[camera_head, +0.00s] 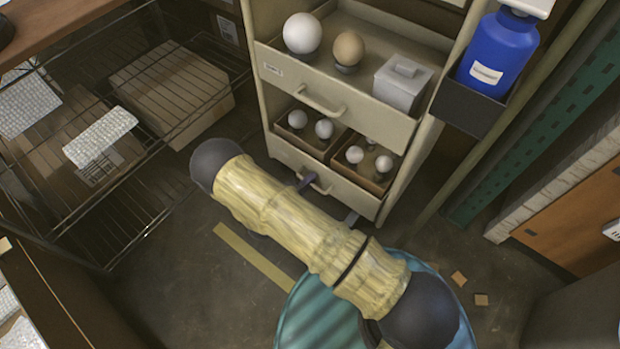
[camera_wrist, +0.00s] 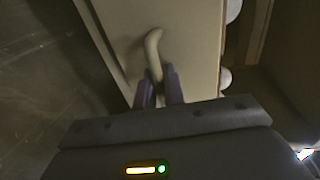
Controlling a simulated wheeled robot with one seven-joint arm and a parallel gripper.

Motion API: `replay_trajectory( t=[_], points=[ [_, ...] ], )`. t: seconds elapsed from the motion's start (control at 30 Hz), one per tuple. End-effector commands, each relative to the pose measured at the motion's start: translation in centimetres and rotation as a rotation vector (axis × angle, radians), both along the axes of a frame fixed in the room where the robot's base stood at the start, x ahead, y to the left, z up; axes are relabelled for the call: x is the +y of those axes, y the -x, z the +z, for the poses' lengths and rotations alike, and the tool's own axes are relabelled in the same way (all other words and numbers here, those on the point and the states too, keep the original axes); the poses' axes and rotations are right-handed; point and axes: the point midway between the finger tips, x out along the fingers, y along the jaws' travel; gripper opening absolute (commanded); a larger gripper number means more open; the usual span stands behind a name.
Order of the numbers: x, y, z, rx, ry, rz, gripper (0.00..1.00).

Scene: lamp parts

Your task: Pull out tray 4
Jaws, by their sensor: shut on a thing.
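The lowest tray in view, with a cream front (camera_head: 350,194), sits at the bottom of a cream cabinet (camera_head: 257,90). It holds brown boxes with white bulbs (camera_head: 324,129). I cannot read a number on it. Its curved handle shows in the wrist view (camera_wrist: 152,45), with the tray front (camera_wrist: 190,50) behind it. My gripper (camera_head: 307,181) is at this handle; in the wrist view its two purple fingers (camera_wrist: 159,88) are shut around the handle's near end. My arm hides part of the floor below the tray.
An upper tray (camera_head: 340,100) stands out above, holding a white ball, a tan ball and a grey lidded box (camera_head: 403,82). A blue bottle (camera_head: 498,50) sits in a holder at the cabinet's right. A wire rack (camera_head: 150,215) stands left. Floor between is mostly clear.

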Motion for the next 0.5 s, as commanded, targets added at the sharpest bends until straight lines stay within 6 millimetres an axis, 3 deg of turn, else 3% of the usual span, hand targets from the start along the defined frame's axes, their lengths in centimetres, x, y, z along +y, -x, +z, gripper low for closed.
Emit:
replay_trajectory(
  t=[0.27, 0.5],
  points=[
    [3.0, 3.5, 0.3, 0.002, -0.003, 0.009, 0.0],
    [6.9, 8.5, 0.2, 0.003, -0.005, 0.01, 0.0]
  ],
)
